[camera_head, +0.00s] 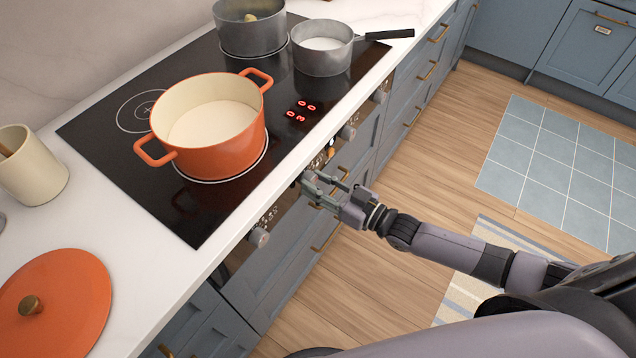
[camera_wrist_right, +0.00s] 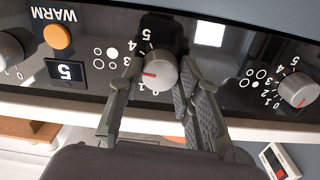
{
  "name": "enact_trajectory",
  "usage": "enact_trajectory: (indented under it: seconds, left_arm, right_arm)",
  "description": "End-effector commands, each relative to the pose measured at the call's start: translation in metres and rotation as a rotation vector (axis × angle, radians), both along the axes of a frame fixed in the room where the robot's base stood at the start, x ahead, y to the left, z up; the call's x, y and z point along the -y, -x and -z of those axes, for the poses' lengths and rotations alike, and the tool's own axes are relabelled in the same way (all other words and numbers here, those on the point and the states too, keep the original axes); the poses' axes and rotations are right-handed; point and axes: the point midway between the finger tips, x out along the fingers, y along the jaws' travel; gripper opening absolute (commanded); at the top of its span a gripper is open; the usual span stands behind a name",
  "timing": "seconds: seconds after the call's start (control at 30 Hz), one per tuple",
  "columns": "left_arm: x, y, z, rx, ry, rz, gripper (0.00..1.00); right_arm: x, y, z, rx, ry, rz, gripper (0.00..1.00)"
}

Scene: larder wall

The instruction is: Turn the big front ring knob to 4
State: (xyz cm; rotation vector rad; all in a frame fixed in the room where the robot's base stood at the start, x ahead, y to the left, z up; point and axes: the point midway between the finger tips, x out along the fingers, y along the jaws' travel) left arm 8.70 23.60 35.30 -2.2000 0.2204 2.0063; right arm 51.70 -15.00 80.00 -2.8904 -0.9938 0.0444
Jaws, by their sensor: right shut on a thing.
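The grey knob (camera_wrist_right: 160,73) sits on the black front panel with printed numbers around it in the right wrist view. Its red mark points to the left, at the low-number side; I cannot tell the exact number. A dot diagram with one large filled dot is beside it. My right gripper (camera_head: 318,188) is shut on this knob at the hob's front edge, and its fingers (camera_wrist_right: 160,98) lie on both sides of it. In the head view the gripper mostly hides the knob. The red display (camera_head: 300,111) on the hob shows several digits, one of them a 3. My left gripper is out of view.
An orange pot (camera_head: 212,130) and two grey pans (camera_head: 322,50) (camera_head: 250,30) stand on the black hob. Other knobs (camera_head: 259,237) (camera_wrist_right: 299,89) flank the held one. An orange WARM button (camera_wrist_right: 57,36) is nearby. An orange lid (camera_head: 55,305) lies on the counter.

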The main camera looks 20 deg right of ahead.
Motion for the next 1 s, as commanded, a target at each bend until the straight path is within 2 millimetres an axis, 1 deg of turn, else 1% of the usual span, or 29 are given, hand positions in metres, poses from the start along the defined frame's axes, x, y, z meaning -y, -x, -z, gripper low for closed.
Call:
enact_trajectory:
  seconds: [0.2,0.5,0.7,1.0]
  left_arm:
    - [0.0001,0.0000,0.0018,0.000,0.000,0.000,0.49]
    - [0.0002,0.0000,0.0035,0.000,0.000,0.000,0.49]
    - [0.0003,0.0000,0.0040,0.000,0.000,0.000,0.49]
    - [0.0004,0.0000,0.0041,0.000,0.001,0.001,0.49]
  right_arm:
    - [0.0001,0.0003,0.0014,-0.114,-0.142,0.000,0.03]
    - [0.0001,0.0003,0.0014,-0.222,-0.281,0.001,0.03]
    - [0.0001,0.0005,0.0015,-0.258,-0.325,0.001,0.03]
    - [0.0000,0.0006,0.0015,-0.271,-0.341,0.001,0.03]
